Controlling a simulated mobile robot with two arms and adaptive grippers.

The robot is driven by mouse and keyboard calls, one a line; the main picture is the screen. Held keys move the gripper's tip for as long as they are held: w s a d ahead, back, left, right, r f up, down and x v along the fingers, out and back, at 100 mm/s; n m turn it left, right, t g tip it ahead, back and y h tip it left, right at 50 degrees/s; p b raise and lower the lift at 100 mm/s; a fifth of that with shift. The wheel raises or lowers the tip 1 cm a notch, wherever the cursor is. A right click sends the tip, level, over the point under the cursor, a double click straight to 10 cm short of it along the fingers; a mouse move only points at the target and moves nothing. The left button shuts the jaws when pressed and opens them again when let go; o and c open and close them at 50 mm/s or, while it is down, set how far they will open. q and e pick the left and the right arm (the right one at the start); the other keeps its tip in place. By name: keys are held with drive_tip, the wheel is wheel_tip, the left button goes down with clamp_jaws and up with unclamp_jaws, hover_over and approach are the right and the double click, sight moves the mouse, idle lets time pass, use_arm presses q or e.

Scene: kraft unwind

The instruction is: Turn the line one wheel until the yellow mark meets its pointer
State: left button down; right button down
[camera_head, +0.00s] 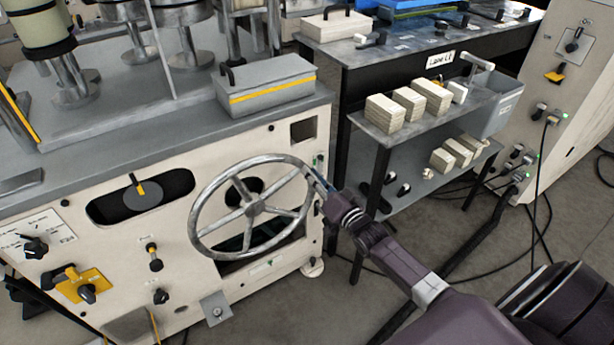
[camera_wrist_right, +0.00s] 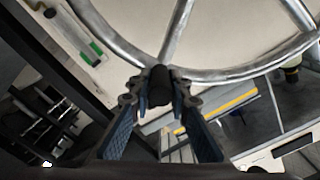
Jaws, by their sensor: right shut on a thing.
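The line one wheel (camera_head: 254,208) is a grey metal spoked handwheel on the front of the cream machine. My right gripper (camera_head: 322,187) is at the right side of its rim. In the right wrist view my right gripper (camera_wrist_right: 160,98) is shut on a dark handle (camera_wrist_right: 160,82) at the wheel rim (camera_wrist_right: 222,75). To the left, a grey dial (camera_head: 143,197) sits in a black oval window. My left gripper is out of view.
A grey box with a yellow stripe (camera_head: 265,86) stands on the machine top above the wheel. A dark shelf unit (camera_head: 356,133) with pale blocks stands to the right. Knobs and a yellow plate (camera_head: 84,284) are left of the wheel. Cables cross the floor at right.

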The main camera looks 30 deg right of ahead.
drive_tip(key=shift+d+f, duration=0.25)
drive_tip(key=shift+f, duration=0.1)
drive_tip(key=c, duration=1.8)
unclamp_jaws()
drive_tip(key=shift+s, duration=0.1)
drive_tip(key=s, duration=1.2)
drive_tip(key=shift+d, duration=0.15)
drive_tip(key=shift+w, duration=0.1)
